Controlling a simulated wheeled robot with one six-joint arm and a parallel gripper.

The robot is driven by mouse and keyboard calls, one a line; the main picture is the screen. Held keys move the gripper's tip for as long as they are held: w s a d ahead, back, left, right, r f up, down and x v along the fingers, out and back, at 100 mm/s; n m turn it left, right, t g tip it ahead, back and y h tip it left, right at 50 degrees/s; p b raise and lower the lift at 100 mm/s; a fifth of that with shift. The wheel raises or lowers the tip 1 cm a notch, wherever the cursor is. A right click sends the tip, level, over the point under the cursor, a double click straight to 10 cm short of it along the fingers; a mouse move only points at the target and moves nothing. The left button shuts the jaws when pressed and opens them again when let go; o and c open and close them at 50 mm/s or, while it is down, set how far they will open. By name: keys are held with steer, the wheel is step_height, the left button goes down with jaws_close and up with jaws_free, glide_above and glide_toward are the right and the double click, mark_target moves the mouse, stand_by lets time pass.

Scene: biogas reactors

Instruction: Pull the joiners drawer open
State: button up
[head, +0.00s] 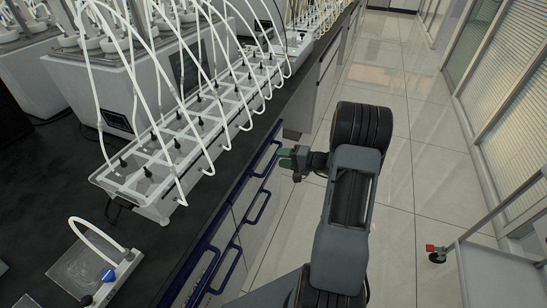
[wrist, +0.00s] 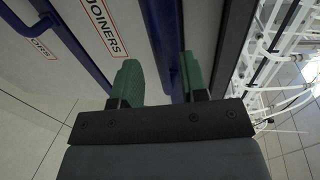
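The joiners drawer (wrist: 118,50) carries a white label (wrist: 101,28) reading JOINERS in the wrist view, and its front looks shut. A dark blue bar (wrist: 162,45), which looks like its handle, runs between the two green fingers of my gripper (wrist: 162,78). The fingers are apart, one on each side of the bar. I cannot tell whether either touches it. In the head view my gripper (head: 286,157) is at the cabinet front, beside a blue handle (head: 266,163) just below the counter edge. My arm hides part of the cabinet's surroundings.
More blue handles (head: 258,207) line the cabinet front, and another labelled drawer (wrist: 38,48) is beside this one. The dark counter (head: 205,210) above holds a white rack (head: 160,170) with looping tubes.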

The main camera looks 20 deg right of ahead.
mark_target(274, 157)
steer(key=shift+x, duration=2.05)
steer(key=shift+c, duration=0.2)
jaws_close()
